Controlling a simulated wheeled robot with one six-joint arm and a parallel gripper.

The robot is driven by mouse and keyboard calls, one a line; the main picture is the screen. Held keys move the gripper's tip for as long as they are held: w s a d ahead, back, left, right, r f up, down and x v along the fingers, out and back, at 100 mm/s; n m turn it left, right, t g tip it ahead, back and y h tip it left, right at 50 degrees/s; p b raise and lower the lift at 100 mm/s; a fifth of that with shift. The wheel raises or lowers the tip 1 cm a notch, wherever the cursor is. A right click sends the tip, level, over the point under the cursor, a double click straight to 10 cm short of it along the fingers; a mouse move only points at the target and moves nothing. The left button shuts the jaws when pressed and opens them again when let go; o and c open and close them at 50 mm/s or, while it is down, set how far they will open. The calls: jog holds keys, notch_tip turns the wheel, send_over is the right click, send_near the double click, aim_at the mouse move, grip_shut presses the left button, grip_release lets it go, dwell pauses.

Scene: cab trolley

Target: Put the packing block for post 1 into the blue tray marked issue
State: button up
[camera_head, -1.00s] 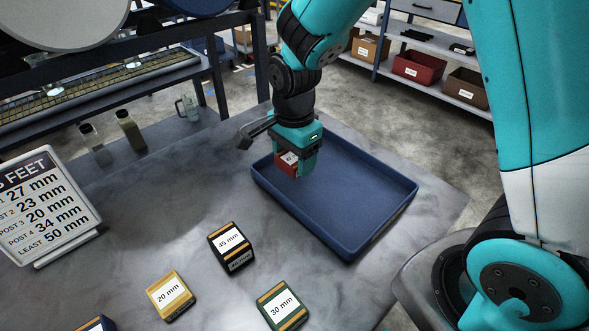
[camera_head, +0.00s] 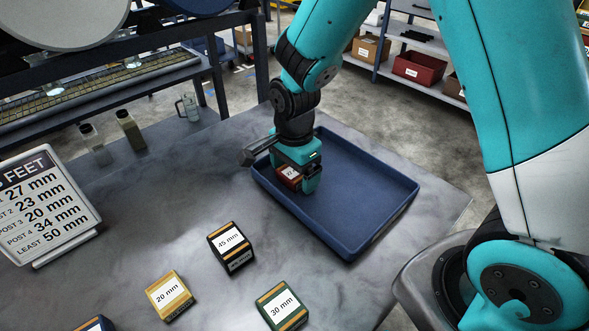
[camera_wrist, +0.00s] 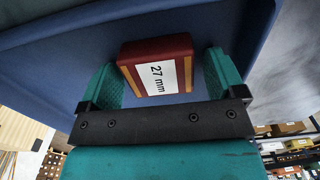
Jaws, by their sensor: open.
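A red block (camera_head: 289,177) with a white label is inside the blue tray (camera_head: 372,219), near its left end. In the wrist view, the label on the red block (camera_wrist: 156,67) reads 27 mm. My gripper (camera_head: 296,181) points down over the tray, its fingers on either side of the block. The jaws are open, with a small gap beside the block in the wrist view. The block seems to be at the tray floor, but its underside is hidden. The sign (camera_head: 42,207) lists 27 mm on its top row; that row's post name is cut off.
A black 45 mm block (camera_head: 231,248), a yellow 20 mm block (camera_head: 170,296) and a green 30 mm block (camera_head: 282,305) lie on the table in front of the tray. A dark blue block (camera_head: 96,325) is cut off at the bottom edge. Bottles stand at the back left.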

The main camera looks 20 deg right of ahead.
notch_tip(320, 180, up, 12)
jog(key=s+a+r+n+y, duration=0.2)
jog(key=s+r+n, duration=0.1)
jog(key=s+n, duration=0.6)
jog(key=s+a+r+n+y, duration=0.2)
jog(key=s+a+r+n, duration=0.1)
jog(key=s+n, duration=0.6)
jog(key=r+n+p, duration=0.1)
jog(key=n, duration=0.2)
jog(key=shift+s+r+n, duration=0.25)
jog(key=shift+s+n, duration=0.05)
jog(key=shift+s, duration=0.05)
jog(key=shift+c, duration=0.5)
